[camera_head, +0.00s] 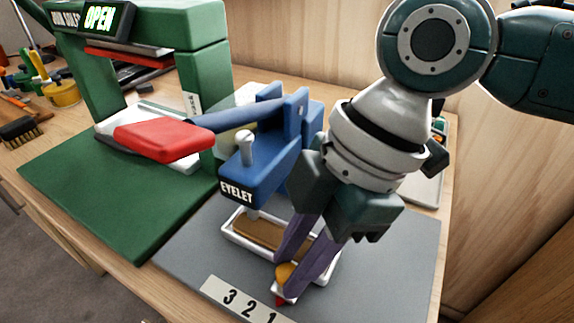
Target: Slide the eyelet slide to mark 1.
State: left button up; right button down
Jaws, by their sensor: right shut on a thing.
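The eyelet slide is a white-rimmed tray (232,237) with a brown inlay, on the grey base under the blue press marked EYELET (262,165). A yellow knob (286,273) and a red pointer (280,300) show at its front. The scale plate (245,302) reads 3, 2, 1 from left to right, and the pointer is close to the 1. My right gripper (298,268) comes down from above, its purple fingers shut on the knob; they hide part of the knob and tray. My left gripper is not in view.
A green press (150,45) with an OPEN sign and a red-handled lever (165,140) stands at the left. Tools and a brush (20,132) lie far left. A wooden wall (300,40) closes the back.

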jog(key=c, duration=0.6)
grip_release()
jog(key=shift+c, duration=0.2)
jog(key=v, duration=1)
jog(key=shift+p, duration=0.35)
